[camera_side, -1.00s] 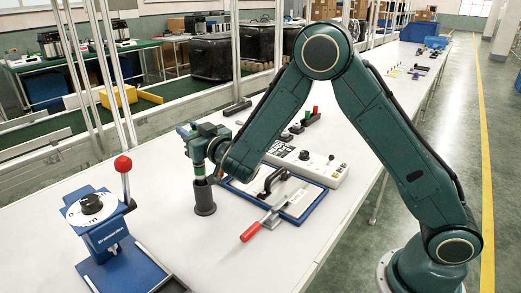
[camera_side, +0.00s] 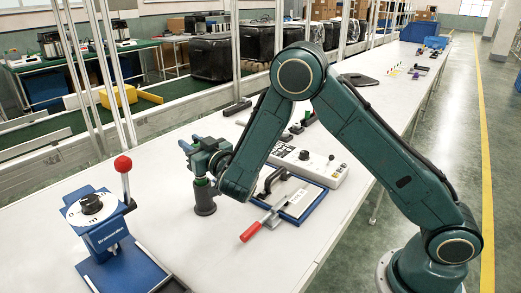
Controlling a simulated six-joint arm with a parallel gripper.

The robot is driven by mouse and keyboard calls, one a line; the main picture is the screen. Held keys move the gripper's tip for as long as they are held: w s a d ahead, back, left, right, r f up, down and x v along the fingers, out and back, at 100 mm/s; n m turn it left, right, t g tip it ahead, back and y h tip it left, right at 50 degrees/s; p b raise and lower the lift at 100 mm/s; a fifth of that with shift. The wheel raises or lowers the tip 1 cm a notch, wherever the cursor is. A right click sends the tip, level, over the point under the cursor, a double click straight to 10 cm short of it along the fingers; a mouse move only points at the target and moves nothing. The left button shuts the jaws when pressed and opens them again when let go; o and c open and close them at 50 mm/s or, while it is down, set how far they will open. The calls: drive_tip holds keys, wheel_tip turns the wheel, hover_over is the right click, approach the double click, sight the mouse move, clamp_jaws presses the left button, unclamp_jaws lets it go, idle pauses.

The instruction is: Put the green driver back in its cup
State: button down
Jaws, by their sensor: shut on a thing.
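The dark grey cup (camera_side: 204,204) stands upright on the white table. The green driver (camera_side: 201,181) shows as a short green band just above the cup's rim, with its lower part hidden in the cup. My gripper (camera_side: 199,172) is right over the cup, shut on the upper part of the driver. The jaws hide much of the handle. I cannot tell whether the driver touches the bottom of the cup.
A blue device with a red-knobbed lever (camera_side: 123,166) stands at the front left. A blue-framed board (camera_side: 300,209) with a red-handled clamp (camera_side: 251,231) lies right of the cup. A white control box (camera_side: 325,168) is behind it.

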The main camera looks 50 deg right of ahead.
drive_tip(key=c, duration=1.1)
unclamp_jaws()
drive_tip(key=shift+f, duration=0.15)
drive_tip(key=s, duration=0.5)
drive_tip(key=shift+a+r, duration=0.15)
drive_tip(key=shift+r, duration=1.6)
drive_tip(key=shift+a+r, duration=0.15)
drive_tip(key=shift+r, duration=1.6)
